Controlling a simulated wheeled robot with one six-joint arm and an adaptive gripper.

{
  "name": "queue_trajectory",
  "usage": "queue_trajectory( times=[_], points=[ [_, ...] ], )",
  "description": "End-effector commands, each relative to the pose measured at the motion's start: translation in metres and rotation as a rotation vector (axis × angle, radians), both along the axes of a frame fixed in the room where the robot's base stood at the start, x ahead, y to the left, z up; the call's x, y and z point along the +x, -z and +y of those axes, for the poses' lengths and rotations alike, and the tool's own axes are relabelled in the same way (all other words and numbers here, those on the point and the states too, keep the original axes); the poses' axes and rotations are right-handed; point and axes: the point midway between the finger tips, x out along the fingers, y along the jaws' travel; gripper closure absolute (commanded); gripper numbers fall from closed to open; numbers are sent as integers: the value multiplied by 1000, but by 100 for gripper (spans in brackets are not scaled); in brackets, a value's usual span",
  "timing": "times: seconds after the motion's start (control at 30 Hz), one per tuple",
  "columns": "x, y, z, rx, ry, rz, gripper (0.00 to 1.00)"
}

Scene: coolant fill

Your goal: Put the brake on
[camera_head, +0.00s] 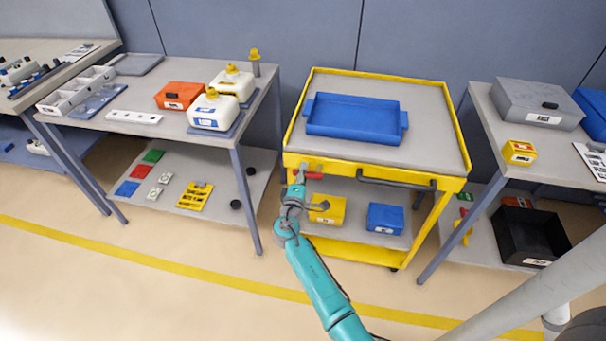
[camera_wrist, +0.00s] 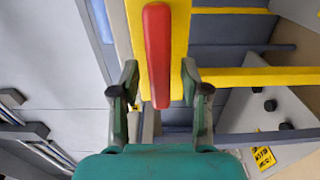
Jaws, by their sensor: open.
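The yellow cart (camera_head: 375,172) has a red brake lever (camera_head: 312,175) at the left end of its front edge. In the wrist view the red lever (camera_wrist: 157,45) is a long bar against a yellow panel. My gripper (camera_head: 299,172) is at the cart's front left corner, close to the lever. In the wrist view my gripper (camera_wrist: 159,78) is open, with one finger on each side of the lever's near end. I see gaps between the fingers and the lever. In the head view my gripper partly covers the corner beside the lever.
A blue tray (camera_head: 352,133) lies on the cart top. A dark push handle (camera_head: 397,183) runs along its front. A yellow bin (camera_head: 327,212) and a blue bin (camera_head: 385,217) stand on its lower shelf. Tables stand left and right; the floor in front is clear.

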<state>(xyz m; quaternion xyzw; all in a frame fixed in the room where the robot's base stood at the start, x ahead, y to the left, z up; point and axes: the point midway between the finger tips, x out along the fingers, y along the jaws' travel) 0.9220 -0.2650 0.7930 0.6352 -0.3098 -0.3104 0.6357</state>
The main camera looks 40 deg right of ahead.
Motion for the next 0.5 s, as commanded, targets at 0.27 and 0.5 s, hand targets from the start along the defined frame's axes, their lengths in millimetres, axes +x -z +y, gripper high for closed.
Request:
queue_trajectory(
  times=[0.27, 0.5],
  points=[
    [1, 1, -1, 1, 0, 1, 54],
    [1, 1, -1, 1, 0, 1, 100]
  ],
)
